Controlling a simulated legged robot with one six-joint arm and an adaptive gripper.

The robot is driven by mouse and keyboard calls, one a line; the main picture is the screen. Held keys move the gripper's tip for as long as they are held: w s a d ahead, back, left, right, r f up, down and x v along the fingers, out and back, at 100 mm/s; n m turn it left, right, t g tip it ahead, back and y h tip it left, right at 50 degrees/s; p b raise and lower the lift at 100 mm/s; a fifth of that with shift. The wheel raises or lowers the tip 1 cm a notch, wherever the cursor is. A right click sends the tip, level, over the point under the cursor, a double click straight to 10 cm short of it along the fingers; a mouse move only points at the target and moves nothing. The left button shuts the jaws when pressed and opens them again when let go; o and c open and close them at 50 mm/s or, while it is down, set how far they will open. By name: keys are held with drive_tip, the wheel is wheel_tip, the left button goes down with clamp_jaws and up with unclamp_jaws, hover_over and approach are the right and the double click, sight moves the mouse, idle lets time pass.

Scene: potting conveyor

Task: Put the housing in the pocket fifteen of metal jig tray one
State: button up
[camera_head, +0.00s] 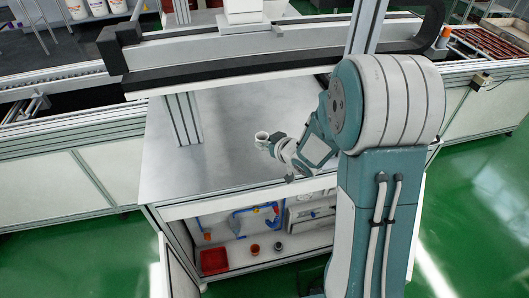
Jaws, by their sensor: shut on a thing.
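My gripper (273,142) reaches left over the grey metal worktop, at the end of my white and teal arm. It is shut on a small pale, ring-like or cup-like piece (261,135), which looks like the housing. The piece shows at the gripper's tip, with its open end up, and seems to be above the worktop. The fingers are too small to see clearly. I cannot make out metal jig tray one or pocket fifteen with certainty in this view.
The grey worktop (225,110) is largely bare. A black and grey gantry beam (230,48) crosses above its back. Conveyors run left and right; reddish-brown rows (485,50) lie on the right one. A shelf below holds a red bin (214,261) and small cups.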

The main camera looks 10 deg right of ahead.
drive_tip(key=shift+a+f, duration=0.15)
drive_tip(key=shift+f, duration=2.3)
drive_tip(key=shift+f, duration=0.1)
drive_tip(key=o, duration=0.8)
